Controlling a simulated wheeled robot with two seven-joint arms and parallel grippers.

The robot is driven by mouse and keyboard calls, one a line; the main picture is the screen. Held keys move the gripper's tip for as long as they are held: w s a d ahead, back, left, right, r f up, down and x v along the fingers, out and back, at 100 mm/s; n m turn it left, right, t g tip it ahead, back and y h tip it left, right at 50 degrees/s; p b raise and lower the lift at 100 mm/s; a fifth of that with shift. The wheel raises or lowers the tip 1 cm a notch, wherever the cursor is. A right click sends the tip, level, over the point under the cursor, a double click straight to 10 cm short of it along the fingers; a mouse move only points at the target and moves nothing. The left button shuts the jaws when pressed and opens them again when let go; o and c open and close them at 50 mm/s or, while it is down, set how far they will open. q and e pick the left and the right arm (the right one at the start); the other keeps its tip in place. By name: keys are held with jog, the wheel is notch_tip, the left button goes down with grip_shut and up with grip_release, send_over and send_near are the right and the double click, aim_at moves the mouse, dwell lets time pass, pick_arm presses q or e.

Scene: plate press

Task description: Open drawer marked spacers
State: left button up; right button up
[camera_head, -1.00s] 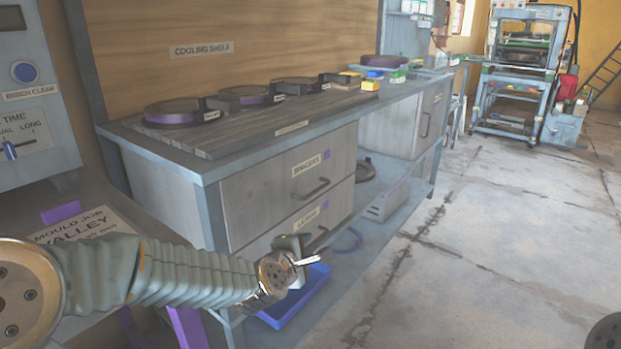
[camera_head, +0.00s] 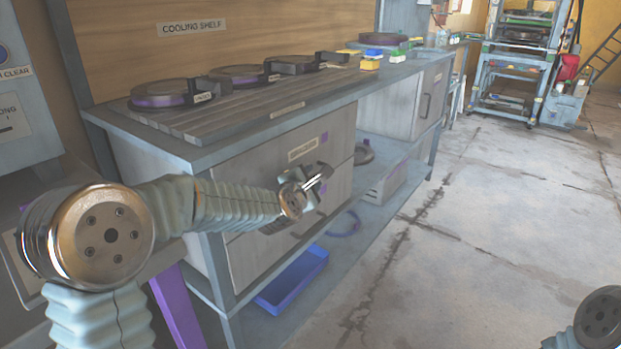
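The drawer marked spacers (camera_head: 262,165) is the upper grey drawer under the cooling shelf, and it looks closed. Its pale label (camera_head: 303,150) is blurred now, with a purple square beside it. My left gripper (camera_head: 322,178) is in front of the right part of this drawer, just below the label. It covers the area of the drawer's handle, so I cannot tell whether it touches the handle. The gap between its fingers is too small to judge. My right gripper is out of view; only part of my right arm shows at the lower right.
A second drawer (camera_head: 258,262) sits below, also closed. A blue tray (camera_head: 292,281) lies on the low shelf. Round purple-rimmed moulds (camera_head: 160,93) stand on the slatted top. The floor (camera_head: 470,240) to the right is clear.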

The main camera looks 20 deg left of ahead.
pick_arm(q)
jog(key=shift+w+f, duration=0.1)
jog(key=shift+w, duration=0.1)
jog(key=shift+c, duration=0.3)
grip_shut()
jog(key=shift+d, duration=0.15)
